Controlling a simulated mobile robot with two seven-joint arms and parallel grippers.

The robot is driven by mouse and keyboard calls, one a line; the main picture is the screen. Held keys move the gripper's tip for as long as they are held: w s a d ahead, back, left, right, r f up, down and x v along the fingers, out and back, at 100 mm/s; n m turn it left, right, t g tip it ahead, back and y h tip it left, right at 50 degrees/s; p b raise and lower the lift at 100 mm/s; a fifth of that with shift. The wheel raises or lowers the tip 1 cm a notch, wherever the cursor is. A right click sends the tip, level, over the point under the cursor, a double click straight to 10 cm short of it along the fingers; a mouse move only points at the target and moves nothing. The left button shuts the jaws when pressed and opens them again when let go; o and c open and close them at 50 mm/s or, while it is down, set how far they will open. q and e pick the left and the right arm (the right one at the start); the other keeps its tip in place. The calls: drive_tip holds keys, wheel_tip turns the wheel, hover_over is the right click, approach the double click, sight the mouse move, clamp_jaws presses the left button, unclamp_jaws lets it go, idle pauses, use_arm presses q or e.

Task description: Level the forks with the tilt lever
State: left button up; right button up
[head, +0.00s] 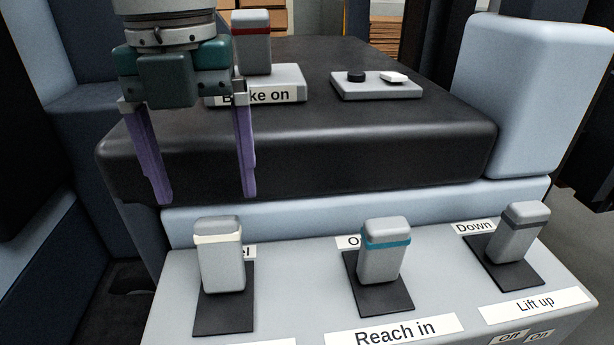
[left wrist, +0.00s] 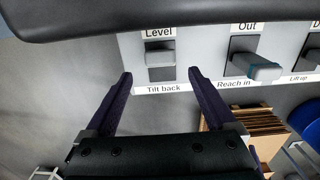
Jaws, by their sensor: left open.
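The tilt lever (head: 220,262) is a grey block with a cream band, standing on a black plate at the left of the front panel. Its "Level" label is partly hidden behind it in the head view. In the left wrist view the tilt lever (left wrist: 160,56) shows between the "Level" and "Tilt back" labels. I cannot tell exactly how far it leans. My left gripper (head: 207,199) is open and empty, its purple fingers pointing down, above and behind the lever in the head view. In the left wrist view the gripper's fingertips (left wrist: 159,73) frame the lever from apart.
The reach lever (head: 384,252), with a teal band, and the lift lever (head: 518,232) stand to the right. A dark padded console (head: 330,150) rises behind, bearing the brake lever (head: 251,42) and a small switch plate (head: 376,88). A pale block (head: 540,95) stands at right.

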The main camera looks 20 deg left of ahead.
sight(220, 244)
use_arm(q)
wheel_tip(220, 244, down, 10)
drive_tip(key=shift+r, duration=0.15)
idle(0.3)
clamp_jaws()
idle(0.6)
drive_tip(key=shift+r, duration=0.1)
